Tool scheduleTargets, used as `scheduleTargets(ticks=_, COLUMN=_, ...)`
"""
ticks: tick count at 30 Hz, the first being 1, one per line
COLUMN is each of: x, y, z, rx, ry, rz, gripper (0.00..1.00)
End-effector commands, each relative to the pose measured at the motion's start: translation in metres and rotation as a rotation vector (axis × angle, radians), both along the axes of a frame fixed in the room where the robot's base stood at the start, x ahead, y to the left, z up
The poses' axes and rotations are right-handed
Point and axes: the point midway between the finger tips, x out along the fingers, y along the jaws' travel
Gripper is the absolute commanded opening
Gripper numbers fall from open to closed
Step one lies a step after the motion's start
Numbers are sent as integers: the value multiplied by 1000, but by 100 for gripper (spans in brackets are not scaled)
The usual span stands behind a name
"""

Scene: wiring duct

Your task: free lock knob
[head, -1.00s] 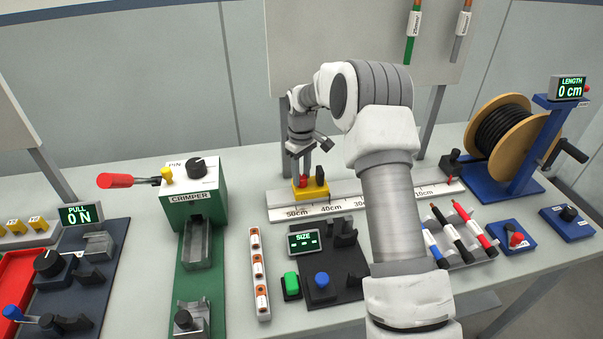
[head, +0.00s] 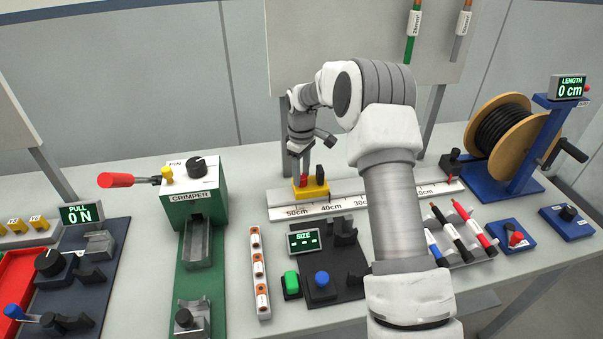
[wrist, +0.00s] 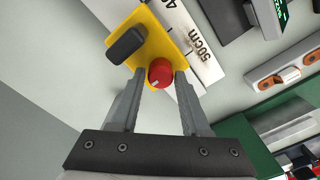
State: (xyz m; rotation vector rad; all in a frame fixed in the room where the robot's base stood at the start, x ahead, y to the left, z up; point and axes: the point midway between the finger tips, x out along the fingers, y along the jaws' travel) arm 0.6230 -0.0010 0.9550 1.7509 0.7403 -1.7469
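The lock knob (wrist: 160,73) is a red round knob with a pale line on its face. It sits on a yellow stop block (wrist: 134,28) that also carries a dark upright grip. The block (head: 312,191) rides on the white ruler (head: 346,203), between the 50 cm and 40 cm marks. My gripper (wrist: 160,74) points at the block, its fingertips on either side of the red knob. A thin gap seems to show beside the knob, so the fingers look open around it.
A green crimper (head: 194,200) with a red-handled lever stands left of the ruler. A size gauge (head: 318,262) with green and blue buttons lies in front. A cable spool (head: 507,130) stands at the right.

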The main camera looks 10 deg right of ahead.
Motion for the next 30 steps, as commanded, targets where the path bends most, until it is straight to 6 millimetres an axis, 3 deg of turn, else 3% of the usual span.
scheduleTargets(ticks=1, x=0, y=0, z=0, rx=0, ry=0, rz=0, gripper=57)
scheduleTargets(ticks=3, x=0, y=0, z=0, rx=0, ry=0, rz=0, gripper=70)
scheduleTargets(ticks=12, x=0, y=0, z=0, rx=0, ry=1, rz=-1, gripper=70)
scheduleTargets(ticks=16, x=0, y=0, z=11, rx=-1, ry=1, rz=-2, gripper=70)
scheduleTargets(ticks=20, x=0, y=0, z=35, rx=-1, ry=-2, rz=-2, gripper=70)
scheduleTargets(ticks=30, x=0, y=0, z=119, rx=1, ry=-4, rz=-1, gripper=70)
